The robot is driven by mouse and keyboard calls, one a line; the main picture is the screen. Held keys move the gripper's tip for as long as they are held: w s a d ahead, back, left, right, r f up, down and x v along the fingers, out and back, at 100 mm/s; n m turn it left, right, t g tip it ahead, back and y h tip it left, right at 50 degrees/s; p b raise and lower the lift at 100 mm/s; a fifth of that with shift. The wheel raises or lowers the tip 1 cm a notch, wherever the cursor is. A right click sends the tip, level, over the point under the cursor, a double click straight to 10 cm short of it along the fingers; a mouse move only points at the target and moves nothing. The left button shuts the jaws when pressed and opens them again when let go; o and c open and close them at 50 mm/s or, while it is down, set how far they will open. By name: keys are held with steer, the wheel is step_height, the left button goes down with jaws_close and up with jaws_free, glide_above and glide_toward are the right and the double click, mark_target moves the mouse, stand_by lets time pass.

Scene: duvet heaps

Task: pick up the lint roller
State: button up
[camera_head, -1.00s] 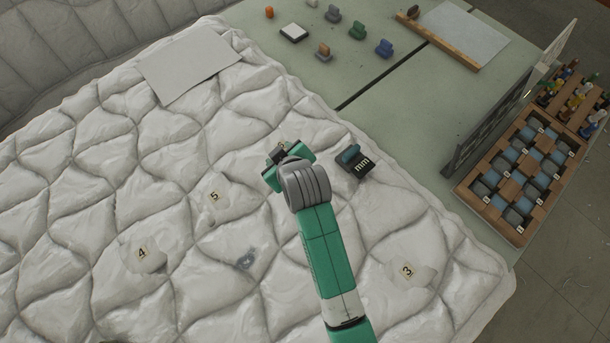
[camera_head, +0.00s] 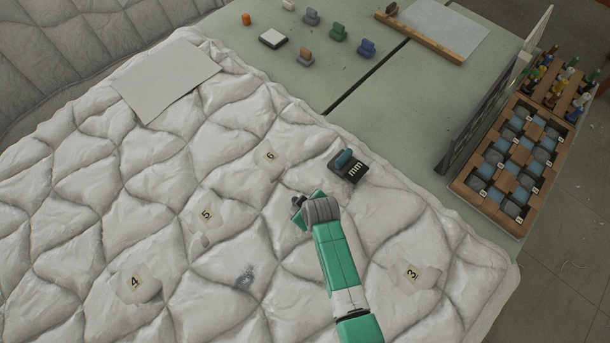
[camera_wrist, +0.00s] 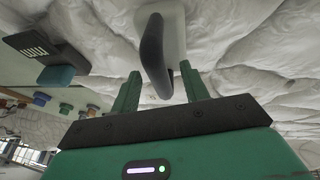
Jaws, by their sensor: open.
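In the wrist view, what looks like the lint roller has a dark curved handle (camera_wrist: 152,45) and a pale, whitish part (camera_wrist: 174,28) beside it, against the white duvet (camera_wrist: 240,30). My gripper (camera_wrist: 160,72) is open, and the handle shows in the gap between its two fingers. I cannot tell whether either finger touches it. In the head view, my gripper (camera_head: 298,204) is low over the duvet (camera_head: 100,190). The dark bit at its tip may be the handle; the rest of the roller is hidden there by my gripper.
A black block marked "mm" with a teal top (camera_head: 348,166) lies behind my gripper. Number tags 3 (camera_head: 411,273), 4 (camera_head: 135,282), 5 (camera_head: 206,214) and 6 (camera_head: 269,156) dot the duvet. A wooden compartment tray (camera_head: 462,190) stands right. Small coloured objects sit on the green table (camera_head: 400,100).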

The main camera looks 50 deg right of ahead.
steer(key=shift+w+d+f, duration=0.15)
steer(key=shift+w+f, duration=0.15)
steer(key=shift+f, duration=0.25)
steer(key=shift+c, duration=0.3)
jaws_close()
steer(key=shift+r, duration=0.65)
step_height(320, 180, up, 2)
steer(key=shift+r, duration=0.2)
steer(key=s+a, duration=0.3)
steer(key=s, duration=0.4)
steer(key=s+a+r, duration=0.1)
steer(key=s+a, duration=0.2)
steer(key=s, duration=0.4)
steer(key=shift+s+a+r, duration=0.2)
steer(key=shift+s+a, duration=0.05)
steer(key=shift+s, duration=0.15)
